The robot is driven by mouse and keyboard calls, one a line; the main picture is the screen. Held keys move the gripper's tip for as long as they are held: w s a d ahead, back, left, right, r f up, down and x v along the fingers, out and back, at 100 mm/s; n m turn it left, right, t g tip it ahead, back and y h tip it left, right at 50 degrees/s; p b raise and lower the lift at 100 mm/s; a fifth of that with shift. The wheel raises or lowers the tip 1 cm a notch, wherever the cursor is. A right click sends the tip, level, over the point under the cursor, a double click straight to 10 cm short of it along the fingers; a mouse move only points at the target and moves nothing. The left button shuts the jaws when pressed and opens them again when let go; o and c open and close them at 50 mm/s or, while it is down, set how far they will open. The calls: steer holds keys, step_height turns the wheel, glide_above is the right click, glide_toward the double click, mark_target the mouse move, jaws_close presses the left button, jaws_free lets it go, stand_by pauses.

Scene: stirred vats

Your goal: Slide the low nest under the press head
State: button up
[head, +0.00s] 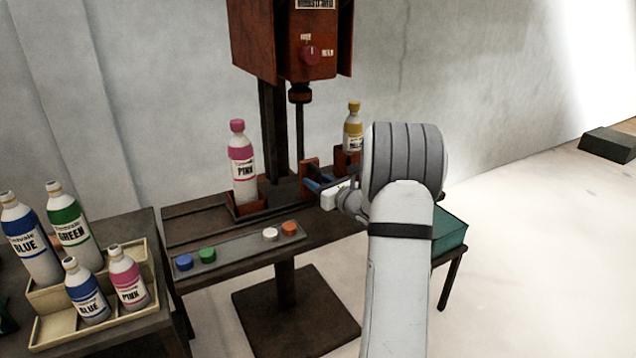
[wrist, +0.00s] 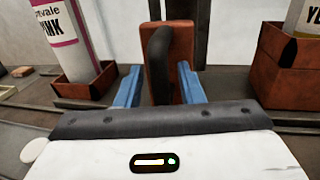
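The low nest (head: 249,206), a short rust-brown box, holds an upright pink-labelled bottle (head: 242,165) on the left of the press bench; it also shows in the wrist view (wrist: 84,92). The press head (head: 300,94) hangs from the rust-red housing, right of the low nest. My gripper (wrist: 160,85) has its blue fingers on either side of a dark upright handle (wrist: 160,62) on a rust-brown plate (wrist: 184,45). A thin gap shows beside the handle, so the fingers look open around it. Their contact with the plate is unclear.
A taller nest (wrist: 283,72) with a yellow bottle (head: 352,128) stands right of the handle. A grey strip (head: 240,245) with several coloured caps lies along the bench front. A stepped cream rack (head: 42,298) of bottles stands left. A teal bin (head: 450,232) is right.

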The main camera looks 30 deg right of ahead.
jaws_close()
stand_by(0.3)
stand_by(0.3)
